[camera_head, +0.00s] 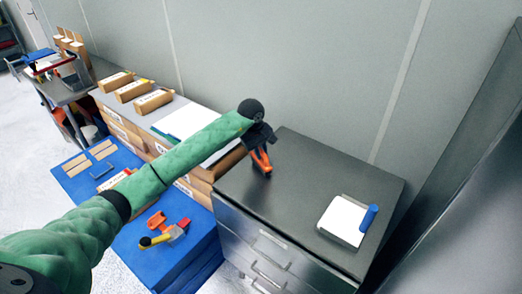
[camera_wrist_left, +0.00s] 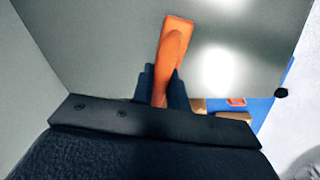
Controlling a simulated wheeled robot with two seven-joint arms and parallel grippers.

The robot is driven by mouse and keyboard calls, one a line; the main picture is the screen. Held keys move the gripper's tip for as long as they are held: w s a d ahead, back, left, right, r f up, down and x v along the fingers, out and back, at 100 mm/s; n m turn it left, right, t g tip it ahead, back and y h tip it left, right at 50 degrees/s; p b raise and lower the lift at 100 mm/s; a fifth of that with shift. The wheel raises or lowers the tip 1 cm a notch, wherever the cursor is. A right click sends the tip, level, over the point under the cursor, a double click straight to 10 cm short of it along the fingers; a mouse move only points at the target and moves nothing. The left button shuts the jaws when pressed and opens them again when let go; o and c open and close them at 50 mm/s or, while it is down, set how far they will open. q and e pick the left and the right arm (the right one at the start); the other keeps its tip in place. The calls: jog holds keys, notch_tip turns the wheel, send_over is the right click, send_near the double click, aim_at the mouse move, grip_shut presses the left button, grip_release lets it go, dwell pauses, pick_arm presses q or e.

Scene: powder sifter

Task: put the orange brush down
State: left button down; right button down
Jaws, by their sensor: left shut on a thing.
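The orange brush (camera_head: 261,160) is in my left gripper (camera_head: 260,143), over the back left part of the dark grey cabinet top (camera_head: 300,185). In the left wrist view the brush (camera_wrist_left: 174,48) points away from the palm, with the two dark fingers of the left gripper (camera_wrist_left: 160,85) shut on its sides. I cannot tell whether the brush touches the cabinet top. Its bristles cannot be made out. My right gripper is not in view.
A white pad (camera_head: 343,221) with a blue cylinder (camera_head: 368,218) lies at the right of the cabinet top; the middle is bare. A blue table (camera_head: 195,250) with small tools stands to the left. A wall (camera_head: 290,60) rises behind.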

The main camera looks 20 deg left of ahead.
pick_arm(q)
jog(key=shift+f, duration=0.1)
jog(key=c, duration=1.4)
grip_release()
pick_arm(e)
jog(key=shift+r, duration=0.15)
